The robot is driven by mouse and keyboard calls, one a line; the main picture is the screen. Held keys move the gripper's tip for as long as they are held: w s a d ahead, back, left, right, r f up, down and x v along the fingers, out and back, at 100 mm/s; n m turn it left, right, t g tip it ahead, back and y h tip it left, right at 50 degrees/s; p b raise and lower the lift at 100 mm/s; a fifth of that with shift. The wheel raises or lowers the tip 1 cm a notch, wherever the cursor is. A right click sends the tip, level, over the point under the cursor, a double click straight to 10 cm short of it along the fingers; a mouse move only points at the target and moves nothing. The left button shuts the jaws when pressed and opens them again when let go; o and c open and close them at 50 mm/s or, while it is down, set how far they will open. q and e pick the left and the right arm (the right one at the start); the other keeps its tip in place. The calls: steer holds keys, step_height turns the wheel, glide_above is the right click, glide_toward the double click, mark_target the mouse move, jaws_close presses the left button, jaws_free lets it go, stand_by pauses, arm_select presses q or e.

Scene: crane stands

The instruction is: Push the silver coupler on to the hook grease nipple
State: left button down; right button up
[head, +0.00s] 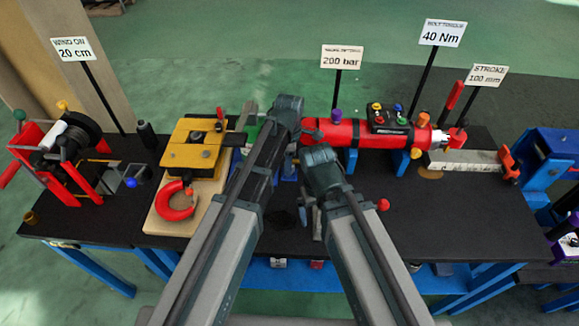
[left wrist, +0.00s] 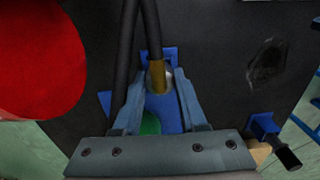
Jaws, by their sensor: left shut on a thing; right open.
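The yellow hook block (head: 195,145) lies on a pale board at the left of the bench, with its red hook (head: 175,201) toward the front. The grease nipple is too small to make out. In the left wrist view my left gripper (left wrist: 160,92) is shut on the silver coupler (left wrist: 168,77), which has a brass-coloured part beside it and a black hose (left wrist: 151,28) running up from it. Blue parts lie behind and beneath it. In the head view my left arm hides the coupler. My right gripper (head: 309,217) is open and empty above the front middle of the bench.
A red cylinder (head: 340,132) lies along the back right of the bench. A red winch (head: 70,160) stands at the far left and a blue stand (head: 547,165) at the right. A large red rounded thing (left wrist: 38,60) fills the wrist view's left. The front right bench top is clear.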

arm_select(q)
steer(key=shift+r, duration=0.15)
arm_select(e)
steer(key=shift+r, duration=0.2)
arm_select(q)
steer(key=shift+r+p, duration=2.15)
steer(key=shift+p, duration=0.1)
arm_select(e)
steer(key=shift+r, duration=2.1)
arm_select(q)
steer(key=shift+f, duration=0.1)
